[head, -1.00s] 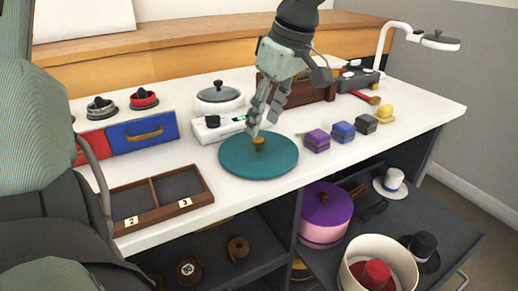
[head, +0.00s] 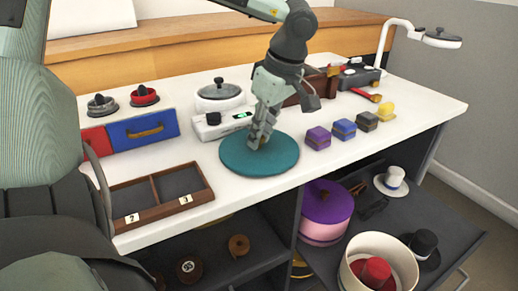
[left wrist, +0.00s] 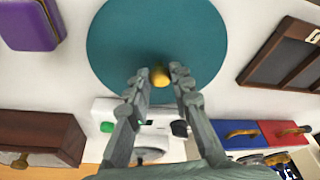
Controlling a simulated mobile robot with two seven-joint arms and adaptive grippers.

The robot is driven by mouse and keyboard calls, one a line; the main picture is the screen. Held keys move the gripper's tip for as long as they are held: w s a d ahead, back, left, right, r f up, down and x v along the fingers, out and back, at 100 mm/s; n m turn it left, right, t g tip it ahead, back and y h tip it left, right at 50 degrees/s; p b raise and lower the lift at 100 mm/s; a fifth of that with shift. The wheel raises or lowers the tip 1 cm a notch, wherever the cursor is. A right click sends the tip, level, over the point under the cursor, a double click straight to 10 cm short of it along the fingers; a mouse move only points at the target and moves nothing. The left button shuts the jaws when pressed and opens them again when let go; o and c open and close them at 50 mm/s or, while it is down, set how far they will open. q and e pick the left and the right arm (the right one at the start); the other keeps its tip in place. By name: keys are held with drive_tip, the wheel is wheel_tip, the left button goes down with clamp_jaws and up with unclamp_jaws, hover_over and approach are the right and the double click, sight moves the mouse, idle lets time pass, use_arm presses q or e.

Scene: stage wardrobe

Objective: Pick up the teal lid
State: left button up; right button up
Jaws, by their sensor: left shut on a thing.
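The teal lid (head: 280,160) is a wide flat disc on the white worktop, with a small golden knob in the middle. In the left wrist view the lid (left wrist: 150,32) fills the top centre and its knob (left wrist: 160,76) shows between the fingers. My left gripper (head: 259,142) is over the middle of the lid, reaching down with its fingers shut on the knob. The fingers hide most of the knob in the head view; in the left wrist view the gripper (left wrist: 157,82) has a finger on each side of it. The lid looks flat, at worktop level. My right gripper is not in view.
A scale (head: 222,124) and a lidded pot (head: 219,95) stand behind the lid. Several small boxes, including a purple one (head: 318,138), line its right. A divided tray (head: 150,210) lies at front left. Hats and a purple-lidded box (head: 326,205) sit below the worktop.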

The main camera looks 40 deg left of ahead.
use_arm(q)
clamp_jaws()
drive_tip(key=shift+r, duration=0.1)
drive_tip(key=shift+r, duration=0.25)
wheel_tip(320, 180, up, 9)
drive_tip(key=shift+r+p, duration=0.2)
drive_tip(key=shift+p, duration=0.2)
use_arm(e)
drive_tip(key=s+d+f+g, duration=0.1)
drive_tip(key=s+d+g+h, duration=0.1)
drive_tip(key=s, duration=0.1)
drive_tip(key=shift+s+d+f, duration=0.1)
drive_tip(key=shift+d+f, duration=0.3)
